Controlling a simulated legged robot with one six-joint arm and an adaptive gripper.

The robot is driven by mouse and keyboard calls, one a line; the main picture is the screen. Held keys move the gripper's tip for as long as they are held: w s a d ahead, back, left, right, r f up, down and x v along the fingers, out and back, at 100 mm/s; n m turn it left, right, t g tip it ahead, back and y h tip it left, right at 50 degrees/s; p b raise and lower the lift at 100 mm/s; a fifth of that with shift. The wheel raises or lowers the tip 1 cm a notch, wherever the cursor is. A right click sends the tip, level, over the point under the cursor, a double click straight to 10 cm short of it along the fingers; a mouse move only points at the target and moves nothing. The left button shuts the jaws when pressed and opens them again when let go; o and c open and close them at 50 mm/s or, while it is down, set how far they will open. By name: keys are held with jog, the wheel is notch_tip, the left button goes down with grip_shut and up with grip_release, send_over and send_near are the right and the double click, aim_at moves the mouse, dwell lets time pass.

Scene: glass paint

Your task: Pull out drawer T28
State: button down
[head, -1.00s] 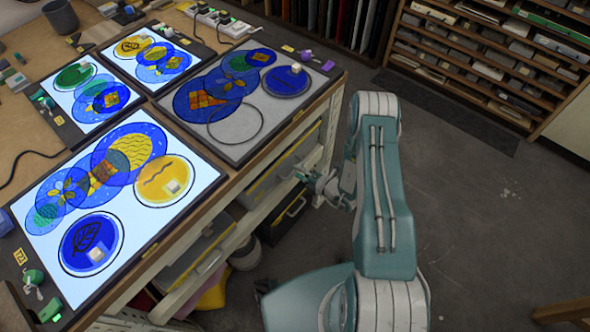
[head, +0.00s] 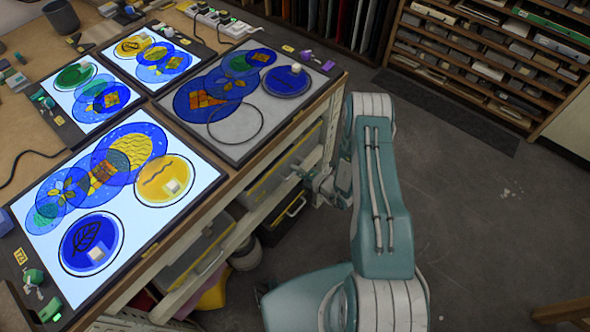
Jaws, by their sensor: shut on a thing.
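Under the table's right edge, a grey drawer with a yellow label strip (head: 262,186) is at the upper level. A dark drawer with a yellow edge and a dark handle (head: 290,213) is below it. I cannot read T28 on either. My gripper (head: 322,182) is at the table's side, by the right end of the upper drawer. It is small and partly hidden by my arm. It is shut on what seems to be a drawer handle, though the contact itself is not clear.
The table carries several lit panels (head: 150,244) with coloured glass discs, and an unlit grey panel (head: 272,124). A grey bin (head: 246,254) and a yellow item (head: 213,295) are under the table. A shelf rack (head: 490,60) stands at the back right.

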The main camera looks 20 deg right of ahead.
jog(key=f+v, duration=0.2)
jog(key=v, duration=1)
jog(key=s+f+v, duration=0.1)
jog(key=f+v, duration=0.2)
jog(key=v, duration=1)
jog(key=shift+s+d+f, duration=0.25)
jog(key=shift+s+d, duration=0.05)
jog(key=shift+d, duration=0.15)
jog(key=c, duration=0.7)
grip_release()
jog(key=shift+d+r, duration=0.1)
jog(key=v, duration=1.1)
jog(key=shift+s+d, duration=0.25)
jog(key=shift+s, duration=0.1)
